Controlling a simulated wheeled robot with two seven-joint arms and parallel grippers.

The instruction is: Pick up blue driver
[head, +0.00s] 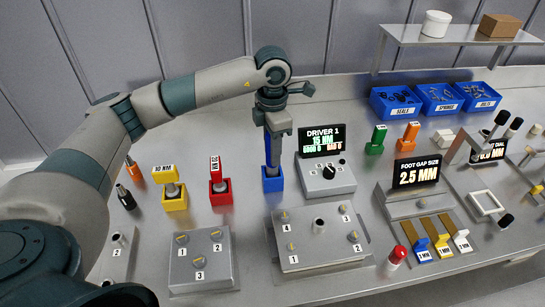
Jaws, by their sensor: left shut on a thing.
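The blue driver (272,148) stands upright near the middle of the bench, a tall blue shaft. A blue block-shaped holder (273,182) is at its lower end; I cannot tell if the driver's tip is still inside it or just above it. My left gripper (271,101) comes down from above and is shut on the upper end of the driver, whose top is partly hidden by the jaws. My right gripper is not in view.
A yellow driver holder (175,200) and a red one (221,194) stand to the left. A DRIVER 1 display (322,138) on a grey control box is close on the right. Numbered metal blocks (201,277) lie in front. Blue bins (396,99) are at the back right.

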